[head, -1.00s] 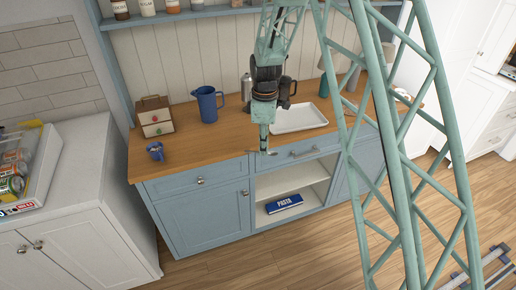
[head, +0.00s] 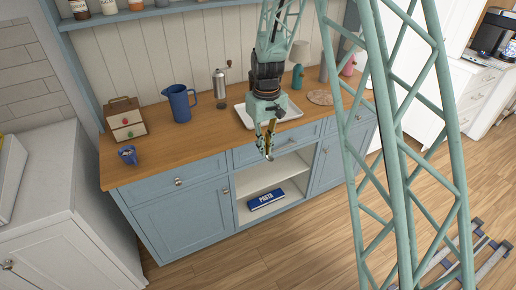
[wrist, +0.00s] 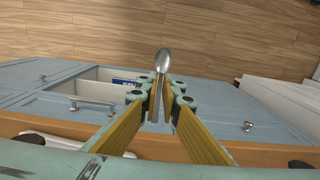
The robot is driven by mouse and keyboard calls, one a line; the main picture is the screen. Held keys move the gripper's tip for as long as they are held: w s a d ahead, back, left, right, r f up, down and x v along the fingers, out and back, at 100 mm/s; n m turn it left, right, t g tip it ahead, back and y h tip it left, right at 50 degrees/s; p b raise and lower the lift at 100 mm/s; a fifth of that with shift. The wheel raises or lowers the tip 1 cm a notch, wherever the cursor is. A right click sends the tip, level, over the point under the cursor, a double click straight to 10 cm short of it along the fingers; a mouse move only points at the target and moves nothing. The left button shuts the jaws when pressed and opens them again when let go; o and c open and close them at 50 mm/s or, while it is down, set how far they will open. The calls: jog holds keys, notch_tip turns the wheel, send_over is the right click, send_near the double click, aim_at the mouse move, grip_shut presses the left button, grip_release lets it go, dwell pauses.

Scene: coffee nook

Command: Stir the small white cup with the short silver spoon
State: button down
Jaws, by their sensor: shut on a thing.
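My gripper (head: 266,152) hangs in front of the blue cabinet, just beyond the counter's front edge. In the wrist view its fingers (wrist: 161,85) are closed together on a silver spoon (wrist: 163,62). The spoon's rounded bowl sticks out past the fingertips over the floor. Its handle is mostly hidden between the fingers. I cannot make out a small white cup in either current view.
On the wooden counter (head: 200,140) stand a small blue cup (head: 127,155), a drawer box (head: 125,118), a blue pitcher (head: 180,103), a metal grinder (head: 220,88) and a white tray (head: 291,114). An open shelf (head: 262,181) below holds a blue pasta box (head: 266,199).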

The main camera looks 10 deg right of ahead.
jog(key=shift+s+d+f+m, duration=0.1)
jog(key=shift+s+d+m, duration=0.25)
jog(key=shift+d+m, duration=0.35)
jog(key=shift+s+d+m, duration=0.3)
jog(key=shift+d+m, duration=0.1)
jog(key=shift+m, duration=0.5)
